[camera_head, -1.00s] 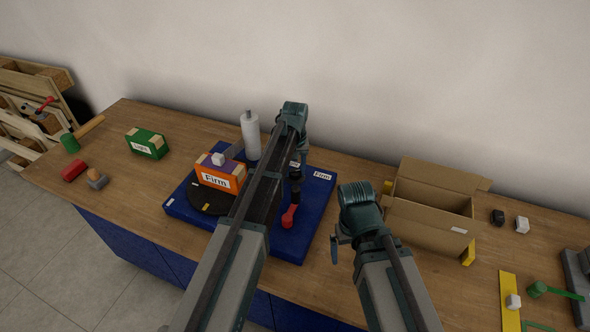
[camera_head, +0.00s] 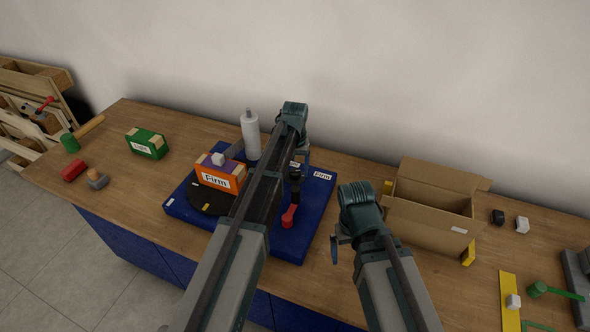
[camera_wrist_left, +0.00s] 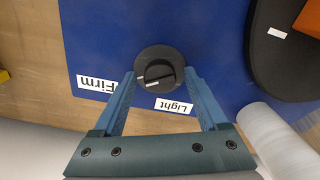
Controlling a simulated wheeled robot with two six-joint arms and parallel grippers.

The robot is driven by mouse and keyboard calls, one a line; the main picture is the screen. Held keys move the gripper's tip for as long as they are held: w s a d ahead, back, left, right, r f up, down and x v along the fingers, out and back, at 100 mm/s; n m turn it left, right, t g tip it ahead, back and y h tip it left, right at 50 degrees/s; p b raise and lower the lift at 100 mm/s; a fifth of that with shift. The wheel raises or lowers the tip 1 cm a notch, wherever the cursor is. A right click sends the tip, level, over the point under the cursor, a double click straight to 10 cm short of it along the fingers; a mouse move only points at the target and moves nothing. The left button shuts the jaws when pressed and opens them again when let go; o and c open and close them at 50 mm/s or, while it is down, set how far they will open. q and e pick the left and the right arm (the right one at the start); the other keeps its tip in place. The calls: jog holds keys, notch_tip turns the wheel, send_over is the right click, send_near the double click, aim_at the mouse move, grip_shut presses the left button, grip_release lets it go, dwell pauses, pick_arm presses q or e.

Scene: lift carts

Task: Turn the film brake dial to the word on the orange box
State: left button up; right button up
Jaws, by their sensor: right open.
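The orange box (camera_head: 220,174) reads "Firm" and stands on the black turntable (camera_head: 208,202) of the blue base (camera_head: 318,205). In the left wrist view the round black dial (camera_wrist_left: 158,72) has a raised grip bar with white marks. The "Firm" label (camera_wrist_left: 97,84) is left of it and the "Light" label (camera_wrist_left: 174,105) is below. The bar lies nearly crosswise, its left end towards "Firm". My left gripper (camera_wrist_left: 159,74) is open, one finger at each side of the dial; contact cannot be told. My right gripper (camera_head: 338,250) is open and empty, right of the base.
A red-handled lever (camera_head: 289,216) stands on the base near the left arm. A white roll (camera_head: 251,136) stands behind the orange box. A green box (camera_head: 147,144) is at left. An open cardboard box (camera_head: 430,217) is right of my right gripper.

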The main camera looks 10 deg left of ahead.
aim_at(295, 171)
dwell(0.3)
pick_arm(q)
notch_tip(295, 171, up, 14)
jog(key=p, duration=1.3)
jog(key=shift+p, duration=0.4)
pick_arm(e)
notch_tip(295, 171, up, 14)
pick_arm(q)
jog(key=shift+f, duration=0.25)
pick_arm(e)
jog(key=shift+f, duration=0.2)
pick_arm(q)
notch_tip(295, 171, down, 13)
jog(key=b, duration=1.3)
pick_arm(e)
notch_tip(295, 171, down, 13)
jog(key=shift+f, duration=0.1)
